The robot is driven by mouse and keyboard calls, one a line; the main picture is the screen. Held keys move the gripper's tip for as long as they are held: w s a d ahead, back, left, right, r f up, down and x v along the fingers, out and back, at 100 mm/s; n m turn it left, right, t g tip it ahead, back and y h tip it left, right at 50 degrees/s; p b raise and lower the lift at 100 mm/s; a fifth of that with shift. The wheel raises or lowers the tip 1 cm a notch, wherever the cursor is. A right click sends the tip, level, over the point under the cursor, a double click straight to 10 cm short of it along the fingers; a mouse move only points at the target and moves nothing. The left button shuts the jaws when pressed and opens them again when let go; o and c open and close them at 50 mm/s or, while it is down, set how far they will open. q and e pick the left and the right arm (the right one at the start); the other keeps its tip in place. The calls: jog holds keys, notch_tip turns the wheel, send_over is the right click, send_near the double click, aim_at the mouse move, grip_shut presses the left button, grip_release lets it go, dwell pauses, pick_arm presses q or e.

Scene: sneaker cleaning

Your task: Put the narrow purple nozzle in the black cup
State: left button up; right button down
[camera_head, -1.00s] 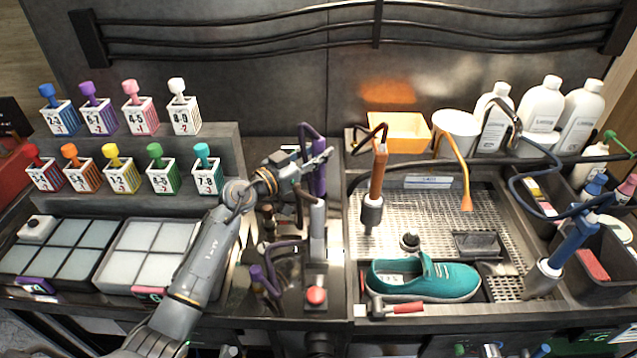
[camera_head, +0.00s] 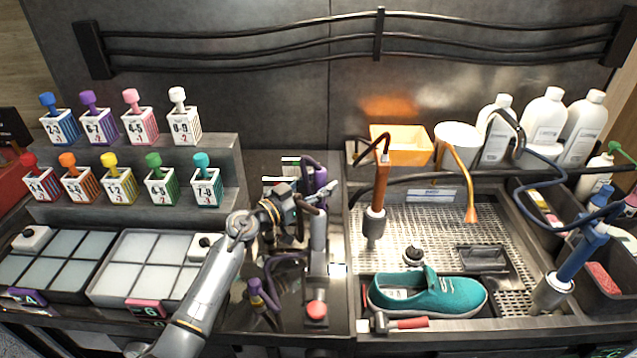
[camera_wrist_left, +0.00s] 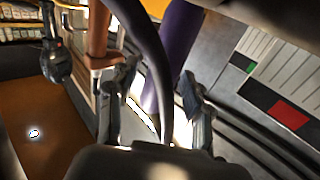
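My left gripper (camera_head: 322,192) is beside the upright stand left of the sink. It is open in the left wrist view (camera_wrist_left: 155,95), with two dark fingers apart. A purple cylinder (camera_wrist_left: 176,48) and a dark hose show between and beyond the fingers; I cannot tell whether they touch. In the head view this purple upright part (camera_head: 319,178) is partly behind the gripper. Another purple nozzle-like piece (camera_head: 262,296) sits lower on the bench, left of the red button. I cannot make out the black cup with certainty. My right gripper is not in view.
A teal shoe (camera_head: 430,292) lies at the sink's front, with a red-handled tool (camera_head: 405,324) before it. An orange-brown nozzle (camera_head: 378,200) hangs over the sink. Stamp blocks stand on the left shelf, and light trays (camera_head: 135,262) lie below it. White bottles (camera_head: 548,118) stand at the back right.

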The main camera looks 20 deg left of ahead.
pick_arm(q)
jog(key=shift+r, duration=0.15)
jog(key=v, duration=1.2)
jog(key=shift+r, duration=0.1)
